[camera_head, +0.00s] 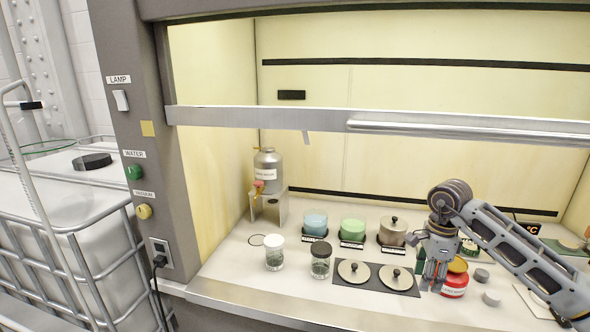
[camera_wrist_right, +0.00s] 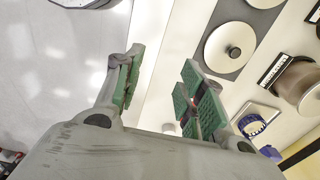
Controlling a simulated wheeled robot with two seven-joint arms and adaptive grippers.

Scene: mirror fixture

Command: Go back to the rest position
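My right arm reaches in from the right of the head view. Its gripper (camera_head: 434,284) points down over the front of the fume hood's work surface, between the dark mat with two lids and a red jar (camera_head: 455,280). In the right wrist view the two green-padded fingers of this gripper (camera_wrist_right: 160,88) stand apart with nothing between them, so it is open and empty. Whether the fingertips touch the counter cannot be told. My left gripper is not in view.
The dark mat (camera_head: 345,287) with two knobbed lids lies left of the gripper. Two glass jars (camera_head: 320,262) stand farther left. Blue, green and brown pots (camera_head: 352,230) stand behind. A metal dispenser (camera_head: 267,172) is at back left. The raised sash (camera_head: 400,122) crosses above.

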